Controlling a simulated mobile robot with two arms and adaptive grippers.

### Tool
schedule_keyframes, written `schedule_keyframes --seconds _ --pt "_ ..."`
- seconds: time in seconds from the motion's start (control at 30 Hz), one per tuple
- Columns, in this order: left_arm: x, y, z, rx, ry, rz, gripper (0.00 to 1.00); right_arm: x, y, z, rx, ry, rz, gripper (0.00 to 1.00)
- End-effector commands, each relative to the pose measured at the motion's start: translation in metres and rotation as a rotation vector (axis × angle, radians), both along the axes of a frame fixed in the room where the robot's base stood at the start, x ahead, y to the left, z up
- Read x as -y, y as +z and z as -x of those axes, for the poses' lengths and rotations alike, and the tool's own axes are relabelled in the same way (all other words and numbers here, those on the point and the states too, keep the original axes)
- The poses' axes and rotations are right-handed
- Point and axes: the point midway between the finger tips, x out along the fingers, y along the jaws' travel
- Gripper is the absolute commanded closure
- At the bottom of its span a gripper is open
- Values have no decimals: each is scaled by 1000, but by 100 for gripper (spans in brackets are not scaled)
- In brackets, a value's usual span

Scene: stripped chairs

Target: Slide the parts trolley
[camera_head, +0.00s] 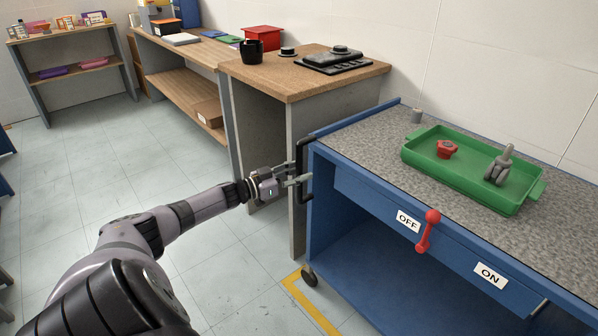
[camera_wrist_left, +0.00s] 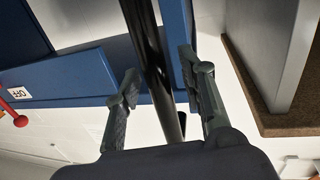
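The parts trolley (camera_head: 345,235) is blue with a speckled grey top and stands at the right in the head view. A black upright handle (camera_head: 304,190) is on its left end. My left gripper (camera_head: 298,173) is at this handle. In the left wrist view, the handle bar (camera_wrist_left: 150,40) runs between the two spread fingers of my left gripper (camera_wrist_left: 158,64), with visible gaps, so the gripper looks open around it. A dark castor (camera_head: 309,276) shows under the trolley's near left corner. My right gripper is not in view.
A green tray (camera_head: 425,170) with a red part and a grey part lies on the trolley. A red lever (camera_head: 428,230) sits between OFF and ON labels. A wooden-topped bench (camera_head: 300,90) stands close at the left. Yellow tape (camera_head: 310,305) marks the floor; the left floor is clear.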

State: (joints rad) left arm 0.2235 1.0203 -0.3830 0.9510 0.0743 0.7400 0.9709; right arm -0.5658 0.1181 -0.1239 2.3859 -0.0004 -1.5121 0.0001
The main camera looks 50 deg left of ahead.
Motion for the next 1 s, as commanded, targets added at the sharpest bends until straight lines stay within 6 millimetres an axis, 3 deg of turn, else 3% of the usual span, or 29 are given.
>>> schedule_keyframes --seconds 0.37,1.0 --pt "-1 -1 5 -1 -1 1 62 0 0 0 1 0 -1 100" --pt "-24 -2 85 -5 -1 0 62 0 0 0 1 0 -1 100"
